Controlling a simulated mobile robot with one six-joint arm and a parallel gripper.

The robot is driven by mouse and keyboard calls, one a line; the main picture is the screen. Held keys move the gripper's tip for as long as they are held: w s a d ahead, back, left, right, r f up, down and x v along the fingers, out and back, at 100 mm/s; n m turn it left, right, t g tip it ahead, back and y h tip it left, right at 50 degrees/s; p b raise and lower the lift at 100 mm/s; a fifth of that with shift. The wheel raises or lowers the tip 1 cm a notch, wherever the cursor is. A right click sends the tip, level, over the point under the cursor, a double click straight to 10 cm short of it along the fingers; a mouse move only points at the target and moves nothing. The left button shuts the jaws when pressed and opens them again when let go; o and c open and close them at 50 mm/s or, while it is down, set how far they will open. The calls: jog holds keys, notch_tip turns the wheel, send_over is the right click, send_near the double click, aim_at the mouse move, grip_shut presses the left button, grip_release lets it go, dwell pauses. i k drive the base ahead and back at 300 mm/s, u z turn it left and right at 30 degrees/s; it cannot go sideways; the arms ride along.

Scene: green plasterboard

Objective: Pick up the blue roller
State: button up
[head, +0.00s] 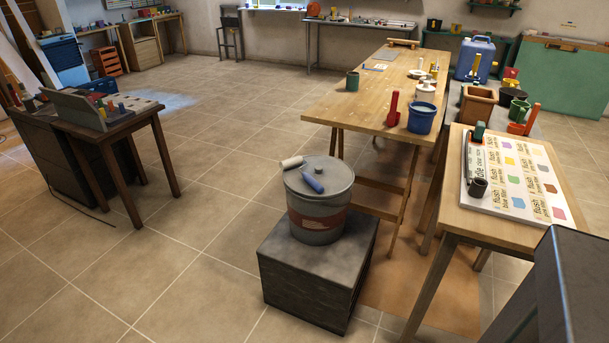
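A paint roller with a blue handle (313,184) and a cream sleeve lies on the closed lid of a grey bucket (319,220). Its sleeve is at the lid's back left edge and its handle points toward the front of the lid. The bucket has a reddish-brown label and stands upright on a dark, low block (314,285) on the floor. Nothing covers the roller. My gripper is not in view.
A long wooden table (345,105) behind the bucket carries a blue bucket (422,118) and a red tool (393,108). A smaller wooden table (550,225) with a colour chart stands right. A dark table (120,122) stands left. The tiled floor between is open.

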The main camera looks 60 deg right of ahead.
aim_at(295, 161)
jog(key=z, duration=0.05)
jog(key=i, duration=0.9)
jog(key=u, duration=0.05)
